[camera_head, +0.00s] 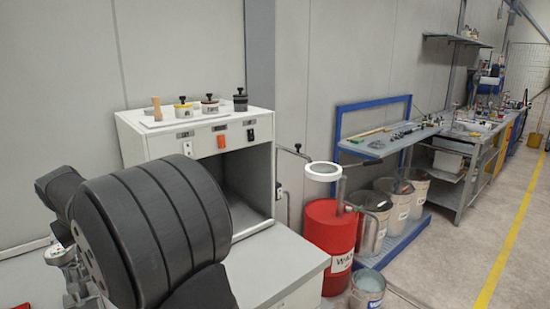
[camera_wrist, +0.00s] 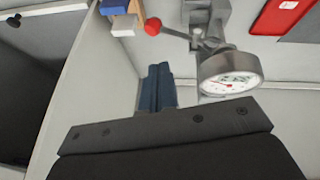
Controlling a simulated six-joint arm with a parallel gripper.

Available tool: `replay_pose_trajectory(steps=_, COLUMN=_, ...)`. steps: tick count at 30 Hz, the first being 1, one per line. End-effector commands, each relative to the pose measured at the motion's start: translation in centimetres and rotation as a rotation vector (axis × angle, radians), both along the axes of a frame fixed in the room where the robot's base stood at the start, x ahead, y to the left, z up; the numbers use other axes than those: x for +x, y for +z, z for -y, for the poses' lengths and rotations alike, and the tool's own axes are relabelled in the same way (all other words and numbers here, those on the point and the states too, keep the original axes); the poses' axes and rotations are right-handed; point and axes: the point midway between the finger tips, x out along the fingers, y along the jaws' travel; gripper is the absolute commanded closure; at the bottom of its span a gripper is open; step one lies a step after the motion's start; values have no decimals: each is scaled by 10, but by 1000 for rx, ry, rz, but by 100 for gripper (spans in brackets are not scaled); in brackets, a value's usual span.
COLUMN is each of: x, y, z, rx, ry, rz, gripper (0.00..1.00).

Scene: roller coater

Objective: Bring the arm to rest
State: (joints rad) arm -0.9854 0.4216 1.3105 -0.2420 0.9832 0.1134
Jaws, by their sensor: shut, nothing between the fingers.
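My arm fills the lower left of the head view as a large dark ribbed link; my gripper cannot be made out there. In the wrist view the dark gripper body spans the bottom. The two blue-black fingers of my gripper (camera_wrist: 157,72) stand side by side above it, shut with nothing visible between them. They point towards a pale surface, beside a round dial gauge (camera_wrist: 230,74) and a red ball-ended lever (camera_wrist: 153,27). Whether the fingers touch anything cannot be told.
A white cabinet (camera_head: 136,147) with an open dark front stands behind my arm, with several knobbed pots on top. A red drum (camera_head: 328,232) stands right of it, near a blue-framed bench (camera_head: 395,140). In the wrist view, a red panel (camera_wrist: 280,15) is at upper right.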

Motion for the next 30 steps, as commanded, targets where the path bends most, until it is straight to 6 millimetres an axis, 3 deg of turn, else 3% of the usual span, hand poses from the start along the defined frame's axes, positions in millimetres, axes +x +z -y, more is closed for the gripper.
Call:
replay_pose_trajectory(steps=17, x=-2, y=3, z=-2, rx=-33, ry=-4, rz=33, gripper=100)
replay_pose_trajectory(steps=25, x=-3, y=50, z=50, rx=111, ry=-138, rz=-137, gripper=100)
replay_pose_trajectory(steps=30, x=-9, y=66, z=65, rx=173, ry=-176, rz=-211, gripper=100)
